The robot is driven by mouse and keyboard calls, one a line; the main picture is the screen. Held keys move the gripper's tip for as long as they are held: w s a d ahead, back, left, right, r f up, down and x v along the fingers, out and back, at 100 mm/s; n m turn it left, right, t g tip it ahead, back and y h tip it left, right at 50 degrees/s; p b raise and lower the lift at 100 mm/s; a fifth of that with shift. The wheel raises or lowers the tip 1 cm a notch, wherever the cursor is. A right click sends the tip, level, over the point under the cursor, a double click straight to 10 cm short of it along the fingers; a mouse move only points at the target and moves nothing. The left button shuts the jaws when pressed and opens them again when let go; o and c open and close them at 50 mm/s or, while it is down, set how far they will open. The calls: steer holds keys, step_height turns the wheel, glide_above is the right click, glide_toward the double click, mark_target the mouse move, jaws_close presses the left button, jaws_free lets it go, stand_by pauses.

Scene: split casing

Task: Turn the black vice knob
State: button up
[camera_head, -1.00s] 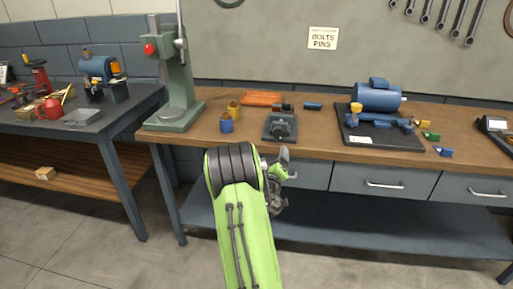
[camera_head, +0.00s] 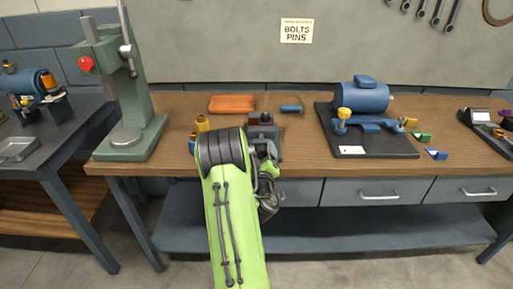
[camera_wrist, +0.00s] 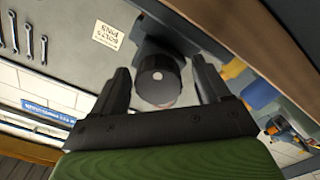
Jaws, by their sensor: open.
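The vice (camera_head: 263,120) is a dark block near the front edge of the workbench, partly hidden behind my arm in the head view. Its black knob (camera_wrist: 160,82) is a round, dark cylinder with a pale dot on its end face, facing the wrist camera. My gripper (camera_wrist: 160,66) is open, and the knob shows between its two black fingers, with a gap on each side. I cannot tell whether the fingertips reach past the knob's face. In the head view my gripper is mostly hidden by my arm, low at the bench front.
A green press (camera_head: 128,110) stands to the left on the workbench (camera_head: 300,135). A blue motor (camera_head: 365,98) on a black plate stands to the right. Grey drawers (camera_head: 375,190) line the bench front.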

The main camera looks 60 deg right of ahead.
steer(key=shift+s+a+r, duration=0.1)
steer(key=shift+s, duration=0.05)
steer(key=shift+c, duration=0.5)
steer(key=c, duration=0.9)
steer(key=shift+m+p, duration=0.3)
steer(key=shift+m, duration=1.3)
steer(key=shift+c, duration=0.2)
steer(key=o, duration=1)
steer(key=shift+o, duration=0.2)
